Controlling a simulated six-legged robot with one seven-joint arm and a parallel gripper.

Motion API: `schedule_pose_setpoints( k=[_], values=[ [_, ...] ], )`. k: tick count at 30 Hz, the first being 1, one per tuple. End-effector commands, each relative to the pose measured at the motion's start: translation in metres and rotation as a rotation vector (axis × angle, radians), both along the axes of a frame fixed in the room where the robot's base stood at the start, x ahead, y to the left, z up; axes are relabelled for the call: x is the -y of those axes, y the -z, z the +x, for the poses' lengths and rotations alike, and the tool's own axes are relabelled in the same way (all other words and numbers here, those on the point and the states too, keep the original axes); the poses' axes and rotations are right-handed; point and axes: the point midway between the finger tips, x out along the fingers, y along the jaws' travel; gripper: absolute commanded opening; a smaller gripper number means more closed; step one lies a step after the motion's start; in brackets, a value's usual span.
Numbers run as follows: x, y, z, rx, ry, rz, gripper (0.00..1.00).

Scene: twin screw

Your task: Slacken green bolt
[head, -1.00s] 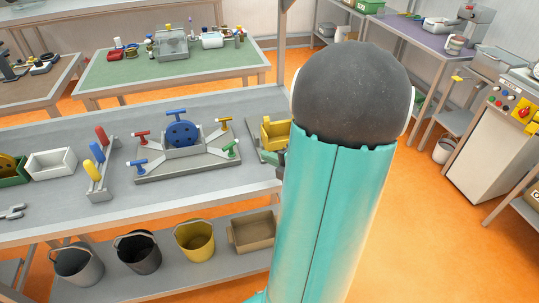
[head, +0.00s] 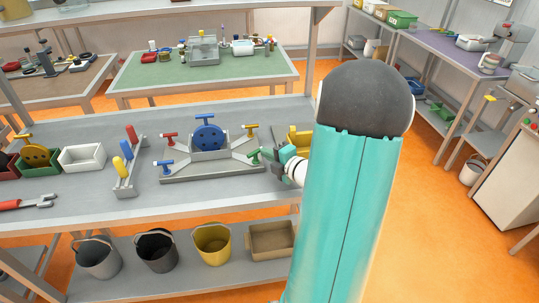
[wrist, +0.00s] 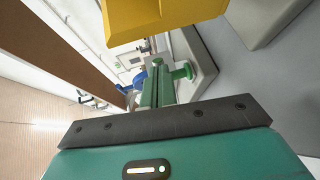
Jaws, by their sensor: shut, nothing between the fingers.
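The green bolt (head: 254,157) with its T-shaped handle sits at the right front corner of the grey fixture (head: 180,177). My gripper (head: 270,155) is just to the right of it, with its fingers pointing left towards it. In the wrist view the green bolt (wrist: 184,72) shows just beyond and to the right of my fingertips (wrist: 158,80). My fingers are shut with nothing between them. I cannot tell whether they touch the bolt.
A yellow block-like object (head: 299,140) stands close behind my gripper and looms in the wrist view (wrist: 160,15). The fixture also carries a blue wheel (head: 209,137), a yellow bolt (head: 250,128), a red bolt (head: 170,137) and a blue bolt (head: 168,166).

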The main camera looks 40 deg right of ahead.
Motion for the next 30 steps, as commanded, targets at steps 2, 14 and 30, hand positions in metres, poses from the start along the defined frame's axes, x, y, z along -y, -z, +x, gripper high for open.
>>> schedule_pose_setpoints(
  k=[2, 14, 30],
  values=[
    [0.0001, 0.0000, -0.0001, 0.000, 0.000, 0.000, 0.00],
    [0.0025, 0.0002, 0.0008, 0.000, 0.000, 0.001, 0.00],
    [0.0061, -0.0001, 0.0035, 0.000, 0.000, 0.000, 0.00]
  ],
)
